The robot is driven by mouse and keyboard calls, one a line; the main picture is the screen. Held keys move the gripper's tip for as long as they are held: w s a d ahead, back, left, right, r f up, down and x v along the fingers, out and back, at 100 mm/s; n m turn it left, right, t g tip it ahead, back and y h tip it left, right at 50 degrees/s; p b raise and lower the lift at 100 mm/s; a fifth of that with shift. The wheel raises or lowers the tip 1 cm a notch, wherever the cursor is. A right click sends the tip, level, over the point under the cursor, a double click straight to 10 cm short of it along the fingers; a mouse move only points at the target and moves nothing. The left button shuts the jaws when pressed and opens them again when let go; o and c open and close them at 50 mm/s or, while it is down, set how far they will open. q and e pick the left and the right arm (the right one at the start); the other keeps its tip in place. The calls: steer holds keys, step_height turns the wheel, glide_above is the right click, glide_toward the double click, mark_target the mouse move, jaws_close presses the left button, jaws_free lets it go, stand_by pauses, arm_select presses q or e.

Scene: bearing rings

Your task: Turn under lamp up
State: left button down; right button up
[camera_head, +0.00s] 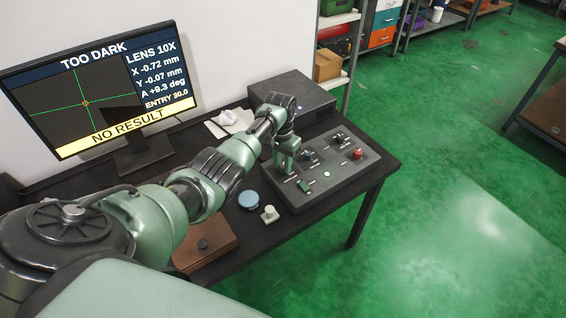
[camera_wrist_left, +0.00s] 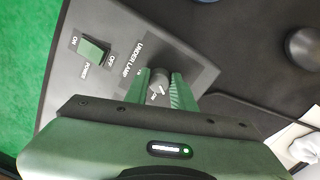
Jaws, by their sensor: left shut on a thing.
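The grey control panel (camera_head: 325,190) lies on the dark table, with several knobs and switches on it. My left gripper (camera_head: 285,172) reaches down to the near left part of the panel. In the left wrist view my left gripper (camera_wrist_left: 162,90) is shut on the under lamp knob (camera_wrist_left: 157,88), a small grey knob beside the printed words UNDER LAMP. A green power switch (camera_wrist_left: 94,50) marked ON and OFF sits beside it. The monitor (camera_head: 98,85) reads TOO DARK and NO RESULT. My right gripper is not in view.
A red button (camera_head: 357,153) and other knobs stand farther along the panel. A dark box (camera_head: 290,95) stands behind it. A blue round dish (camera_head: 249,200), a small pale part (camera_head: 269,214) and a brown case (camera_head: 205,245) lie in front. Green floor is open to the right.

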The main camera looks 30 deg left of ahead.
mark_target(283, 165)
arm_select(q)
steer(key=m, duration=0.6)
steer(key=shift+w, duration=0.1)
steer(key=m, duration=0.6)
steer(key=shift+r+b, duration=0.1)
steer(key=shift+b, duration=0.25)
steer(key=shift+w, duration=0.1)
steer(key=c, duration=1.2)
jaws_free()
steer(key=shift+o, duration=0.2)
step_height(283, 165, up, 8)
steer(key=shift+a+f, duration=0.15)
